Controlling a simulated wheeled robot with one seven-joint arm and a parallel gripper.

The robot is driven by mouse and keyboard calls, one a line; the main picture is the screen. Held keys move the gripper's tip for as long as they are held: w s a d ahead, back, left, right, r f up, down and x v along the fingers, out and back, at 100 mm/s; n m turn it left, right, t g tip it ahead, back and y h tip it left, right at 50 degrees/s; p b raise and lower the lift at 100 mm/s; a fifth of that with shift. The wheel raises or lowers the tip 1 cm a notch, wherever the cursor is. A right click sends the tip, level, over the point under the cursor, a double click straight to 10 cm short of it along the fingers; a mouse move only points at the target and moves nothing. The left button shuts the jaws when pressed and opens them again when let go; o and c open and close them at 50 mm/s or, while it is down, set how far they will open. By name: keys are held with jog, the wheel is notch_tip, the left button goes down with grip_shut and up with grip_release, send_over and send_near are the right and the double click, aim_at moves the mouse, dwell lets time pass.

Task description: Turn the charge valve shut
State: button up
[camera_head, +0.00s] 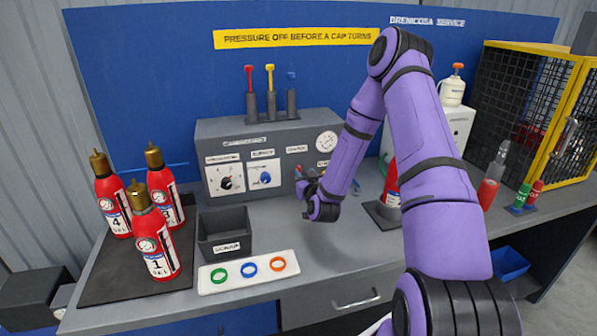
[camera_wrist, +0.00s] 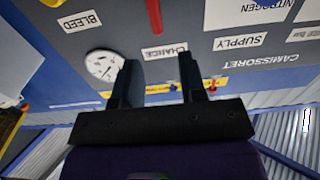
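The grey charging panel (camera_head: 255,140) stands at the back of the bench, with SUPPLY, CHARGE and BLEED labels. In the wrist view, which is upside down, the CHARGE label (camera_wrist: 164,52) lies beyond my gripper (camera_wrist: 160,68). Its two dark fingers are apart with nothing seen between them. A red bar-like part (camera_wrist: 154,15), perhaps the charge valve handle, runs off the top edge, clear of the fingertips in the picture. In the head view my gripper (camera_head: 303,184) is close to the panel's right half and hides the valve area under the CHARGE label.
Several red extinguishers (camera_head: 152,250) stand on a dark mat at left. A scrap bin (camera_head: 222,248) and a white tray of coloured rings (camera_head: 215,287) sit in front of the panel. A red cylinder (camera_head: 391,185) stands right of my gripper. A yellow-framed mesh cage (camera_head: 561,118) is at far right.

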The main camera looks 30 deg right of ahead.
jog(key=w, duration=0.2)
jog(key=w+d+f, duration=0.1)
jog(key=w, duration=0.1)
jog(key=w+d+f, duration=0.1)
jog(key=w, duration=0.2)
jog(key=shift+w+d, duration=0.1)
grip_shut()
